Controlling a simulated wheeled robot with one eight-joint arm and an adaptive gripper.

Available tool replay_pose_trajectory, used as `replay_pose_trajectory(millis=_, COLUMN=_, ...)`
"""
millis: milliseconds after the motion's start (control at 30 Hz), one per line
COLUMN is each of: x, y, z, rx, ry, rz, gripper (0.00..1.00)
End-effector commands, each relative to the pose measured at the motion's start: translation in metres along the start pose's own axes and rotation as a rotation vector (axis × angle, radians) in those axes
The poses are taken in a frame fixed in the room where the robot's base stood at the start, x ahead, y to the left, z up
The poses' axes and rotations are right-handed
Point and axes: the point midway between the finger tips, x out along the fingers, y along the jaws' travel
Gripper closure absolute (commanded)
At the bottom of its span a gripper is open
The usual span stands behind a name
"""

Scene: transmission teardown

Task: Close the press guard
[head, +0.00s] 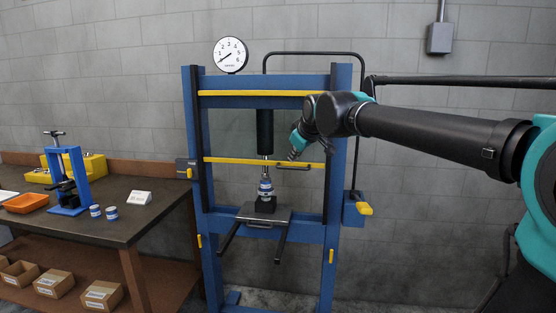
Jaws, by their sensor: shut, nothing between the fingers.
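The blue press (341,200) stands against the wall. Its guard looks like a clear panel (228,130) between an upper yellow bar (245,93) and a lower yellow bar (235,161). A dark handle (292,168) is at the lower bar's right part. The lower bar is about mid-height in the frame, and the space below it is uncovered. My gripper (293,155) is shut and empty, in front of the lower bar and just above the handle. I cannot tell whether it touches either. A white and blue part (265,188) stands on a dark block under the ram (264,135).
A pressure gauge (230,55) sits on top of the press. A blue box with a yellow lever (365,209) is on its right side. A workbench (120,228) at left holds a small blue press (66,180), an orange tray (26,203) and small parts. Open floor lies to the right.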

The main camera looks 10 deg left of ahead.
Motion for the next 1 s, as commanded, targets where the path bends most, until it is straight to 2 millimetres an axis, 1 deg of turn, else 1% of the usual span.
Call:
replay_pose_trajectory(millis=33, x=-0.007, y=-0.002, z=-0.022, rx=-0.034, ry=0.023, rz=-0.004, gripper=1.00)
replay_pose_trajectory(millis=100, x=-0.013, y=-0.003, z=-0.042, rx=-0.068, ry=0.045, rz=-0.005, gripper=1.00)
replay_pose_trajectory(millis=167, x=-0.017, y=-0.003, z=-0.052, rx=-0.084, ry=0.058, rz=-0.005, gripper=1.00)
replay_pose_trajectory(millis=233, x=-0.018, y=-0.003, z=-0.057, rx=-0.094, ry=0.065, rz=-0.004, gripper=1.00)
replay_pose_trajectory(millis=367, x=-0.007, y=-0.002, z=-0.059, rx=-0.096, ry=0.066, rz=-0.003, gripper=1.00)
replay_pose_trajectory(millis=467, x=0.008, y=-0.003, z=-0.059, rx=-0.095, ry=0.065, rz=-0.003, gripper=1.00)
replay_pose_trajectory(millis=700, x=0.056, y=-0.003, z=-0.062, rx=-0.094, ry=0.065, rz=-0.003, gripper=1.00)
replay_pose_trajectory(millis=867, x=0.085, y=-0.003, z=-0.064, rx=-0.094, ry=0.065, rz=-0.004, gripper=1.00)
replay_pose_trajectory(millis=900, x=0.089, y=-0.002, z=-0.057, rx=-0.092, ry=0.064, rz=-0.003, gripper=1.00)
replay_pose_trajectory(millis=1000, x=0.099, y=-0.002, z=-0.047, rx=-0.092, ry=0.064, rz=-0.003, gripper=1.00)
